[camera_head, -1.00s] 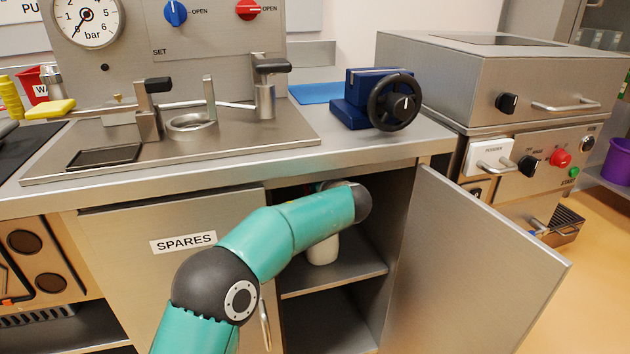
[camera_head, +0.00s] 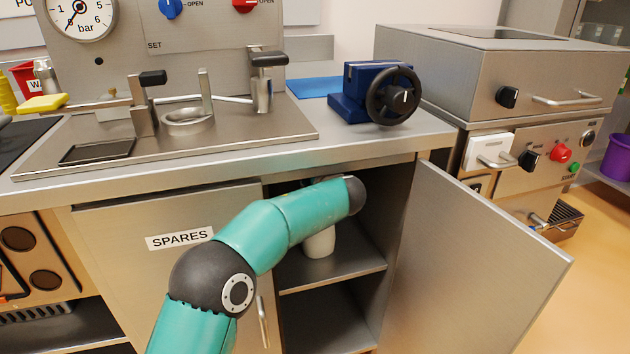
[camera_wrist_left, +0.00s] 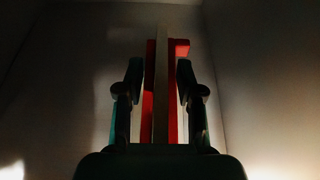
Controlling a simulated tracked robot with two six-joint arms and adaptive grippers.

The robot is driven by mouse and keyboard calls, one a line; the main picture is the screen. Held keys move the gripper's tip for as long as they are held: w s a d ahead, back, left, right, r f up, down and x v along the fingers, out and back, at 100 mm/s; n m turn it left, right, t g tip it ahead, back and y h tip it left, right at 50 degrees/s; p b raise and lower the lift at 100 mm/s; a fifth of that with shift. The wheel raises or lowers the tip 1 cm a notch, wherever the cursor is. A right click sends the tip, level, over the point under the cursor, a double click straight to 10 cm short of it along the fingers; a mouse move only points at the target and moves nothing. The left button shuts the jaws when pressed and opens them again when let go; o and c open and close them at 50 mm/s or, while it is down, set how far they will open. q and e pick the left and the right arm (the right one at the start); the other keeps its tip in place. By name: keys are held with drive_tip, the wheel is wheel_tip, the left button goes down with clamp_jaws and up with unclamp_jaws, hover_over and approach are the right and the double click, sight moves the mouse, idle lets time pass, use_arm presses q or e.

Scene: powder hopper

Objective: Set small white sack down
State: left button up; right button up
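My left arm reaches into the open cupboard (camera_head: 330,277) below the counter in the head view, and its gripper is hidden there behind the arm. In the dark left wrist view, the two fingers of my left gripper (camera_wrist_left: 161,88) stand on either side of an upright red thing (camera_wrist_left: 173,105) with a pale strip (camera_wrist_left: 161,90) down its middle. I cannot tell whether the fingers touch it. A small white rounded thing (camera_head: 320,243) shows below the arm on the upper shelf; I cannot tell whether it is the sack. My right gripper is not in view.
The open cupboard door (camera_head: 470,265) swings out to the right. The closed SPARES door (camera_head: 165,285) is on the left. A blue device with a black handwheel (camera_head: 393,97) stands on the counter above. The visible lower shelf space looks empty.

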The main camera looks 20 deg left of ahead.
use_arm(q)
drive_tip(key=shift+s+d+r+p, duration=0.35)
drive_tip(key=shift+s+r+p, duration=0.05)
drive_tip(key=shift+s, duration=0.1)
drive_tip(key=s+d+p, duration=0.1)
drive_tip(key=s+d, duration=0.5)
drive_tip(key=s, duration=0.4)
drive_tip(key=shift+d+f, duration=0.15)
drive_tip(key=shift+d, duration=0.2)
